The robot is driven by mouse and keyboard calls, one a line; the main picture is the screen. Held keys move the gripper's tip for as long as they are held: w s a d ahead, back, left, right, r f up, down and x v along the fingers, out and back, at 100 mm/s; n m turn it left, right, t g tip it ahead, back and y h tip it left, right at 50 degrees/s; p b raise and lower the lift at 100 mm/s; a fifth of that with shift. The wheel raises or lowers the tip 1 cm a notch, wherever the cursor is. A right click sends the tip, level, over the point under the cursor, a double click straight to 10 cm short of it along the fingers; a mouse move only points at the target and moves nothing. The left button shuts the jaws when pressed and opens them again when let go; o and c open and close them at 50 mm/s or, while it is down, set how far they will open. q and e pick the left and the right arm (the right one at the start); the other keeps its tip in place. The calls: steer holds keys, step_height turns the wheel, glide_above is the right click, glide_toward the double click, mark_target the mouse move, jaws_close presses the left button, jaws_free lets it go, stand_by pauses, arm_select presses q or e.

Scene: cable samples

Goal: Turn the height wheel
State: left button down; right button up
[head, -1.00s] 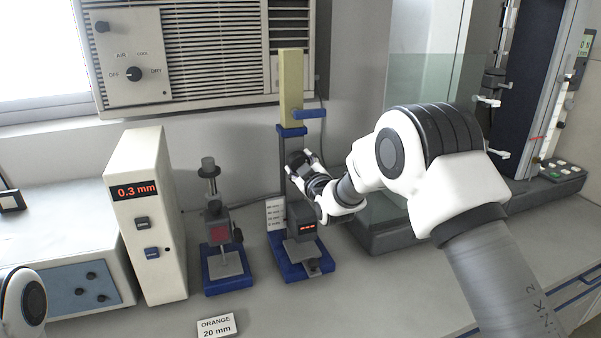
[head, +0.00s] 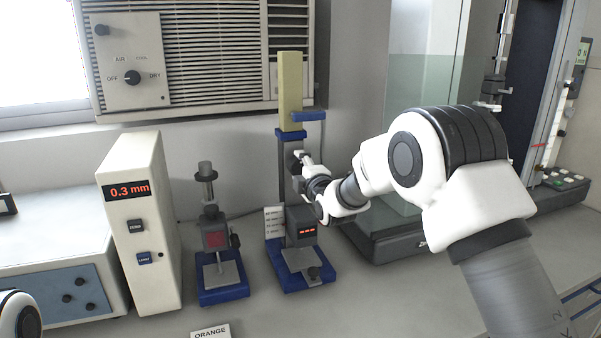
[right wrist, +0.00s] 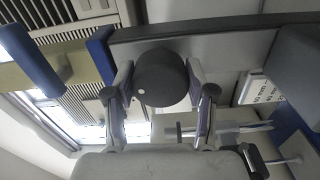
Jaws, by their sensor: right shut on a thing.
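The height wheel (right wrist: 160,77) is a dark round knob with a small white dot, on the column of the blue-based stand. In the head view the stand (head: 284,170) has a yellow top block, a blue arm and a small red display, and the wheel is mostly hidden by my gripper. My right gripper (head: 300,162) reaches it from the right. In the right wrist view its two fingers (right wrist: 163,95) are shut on the wheel, one on each side. My left gripper is out of view; only part of my left arm shows at the lower left.
A smaller blue-based gauge (head: 217,240) stands left of the stand. Beyond it is a cream box (head: 141,220) reading 0.3 mm. An ORANGE label card (head: 211,332) lies in front. A glass-sided machine (head: 395,235) stands close on the right. The front bench is mostly clear.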

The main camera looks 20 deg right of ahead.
steer(key=shift+r+n, duration=0.15)
steer(key=shift+n, duration=0.25)
steer(key=o, duration=1.1)
steer(key=shift+o, duration=0.3)
steer(key=shift+w, duration=0.15)
steer(key=s, duration=1.2)
steer(key=shift+d, duration=0.25)
steer(key=shift+f, duration=0.2)
